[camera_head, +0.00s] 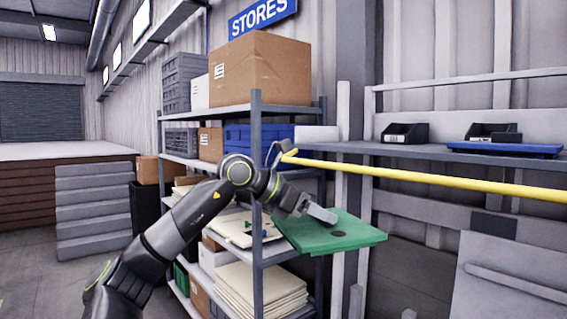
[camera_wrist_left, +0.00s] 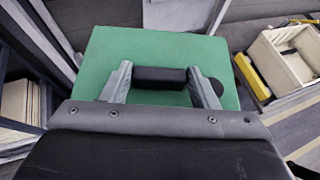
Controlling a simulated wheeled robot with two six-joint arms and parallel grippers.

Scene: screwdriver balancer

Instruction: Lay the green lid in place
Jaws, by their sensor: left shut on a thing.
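The green lid (camera_head: 343,238) is a flat green plate hanging in the air in front of the right side of the shelf rack. It also shows in the left wrist view (camera_wrist_left: 108,42), with a black handle (camera_wrist_left: 160,72) and a dark round spot near its right edge. My left gripper (camera_head: 322,214) is shut on the handle, with one finger at each end of it. In the head view the gripper hides the handle. My right gripper is not in view.
The grey shelf rack (camera_head: 257,170) with boxes stands just behind the lid. A yellow bar (camera_head: 420,178) crosses above it to the right. In the left wrist view, an open cream box (camera_wrist_left: 273,68) with something yellow beside it sits at the right.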

